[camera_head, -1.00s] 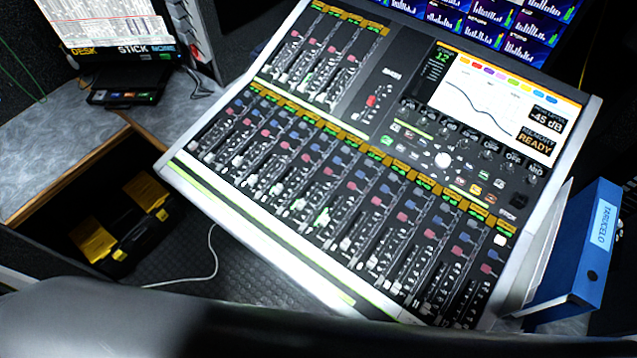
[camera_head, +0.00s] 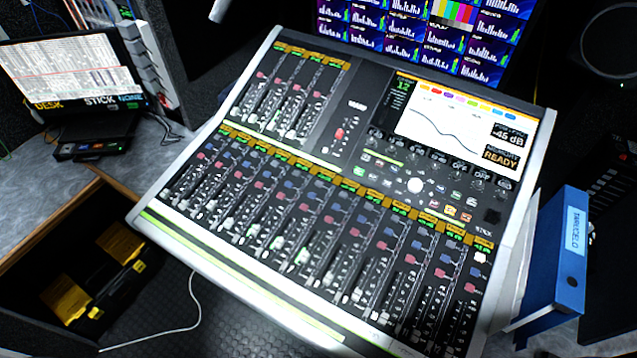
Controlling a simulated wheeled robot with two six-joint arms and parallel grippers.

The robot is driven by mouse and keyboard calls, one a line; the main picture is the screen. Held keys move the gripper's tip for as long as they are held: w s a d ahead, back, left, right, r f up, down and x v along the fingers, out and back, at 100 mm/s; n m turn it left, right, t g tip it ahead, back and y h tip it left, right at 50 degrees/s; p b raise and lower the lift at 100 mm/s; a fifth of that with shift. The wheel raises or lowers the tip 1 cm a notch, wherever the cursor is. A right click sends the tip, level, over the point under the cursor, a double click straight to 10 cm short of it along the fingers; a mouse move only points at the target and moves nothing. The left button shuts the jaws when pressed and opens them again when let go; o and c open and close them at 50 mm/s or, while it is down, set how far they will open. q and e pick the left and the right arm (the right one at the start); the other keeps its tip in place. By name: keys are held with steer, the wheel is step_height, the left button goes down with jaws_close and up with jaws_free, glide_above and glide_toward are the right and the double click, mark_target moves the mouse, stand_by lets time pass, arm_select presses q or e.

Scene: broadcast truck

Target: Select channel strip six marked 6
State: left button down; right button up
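The mixing console (camera_head: 270,170) fills the middle of the head view, tilted, with a long lower row of channel strips and a short upper row at its top left. Each strip has a yellow scribble label, red and blue knobs or buttons, and a fader. The strip numbers are too small to read, so I cannot tell which strip is marked 6. The console screen (camera_head: 455,122) at the upper right shows a curve, "-45 dB" and "READY". Neither of my grippers is in view.
A blue binder (camera_head: 563,262) stands close to the console's right edge. A laptop-like display (camera_head: 72,75) sits on the grey desk at left. A yellow-black case (camera_head: 95,275) and a white cable (camera_head: 192,312) are lower left. Monitors (camera_head: 430,35) rise behind the console.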

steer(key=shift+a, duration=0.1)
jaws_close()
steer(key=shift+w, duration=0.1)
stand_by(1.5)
